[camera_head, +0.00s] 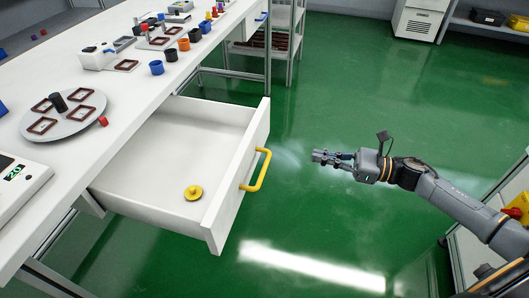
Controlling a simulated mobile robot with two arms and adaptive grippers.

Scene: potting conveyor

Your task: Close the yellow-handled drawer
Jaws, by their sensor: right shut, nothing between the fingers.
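The white drawer (237,172) is pulled far out from under the white bench, its front facing right. Its yellow handle (258,170) stands out from the middle of the front. A round yellow knobbed piece (193,192) lies on the drawer floor near the front. My right gripper (318,156) is shut and empty. It is to the right of the handle, apart from it, pointing left. My left gripper is not in view.
The white bench (115,100) carries a round tray (68,118), a red cube (103,121), several coloured cups and a scale-like device (17,180). Green floor (330,215) is clear around my right arm. A shelf rack (287,40) stands behind.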

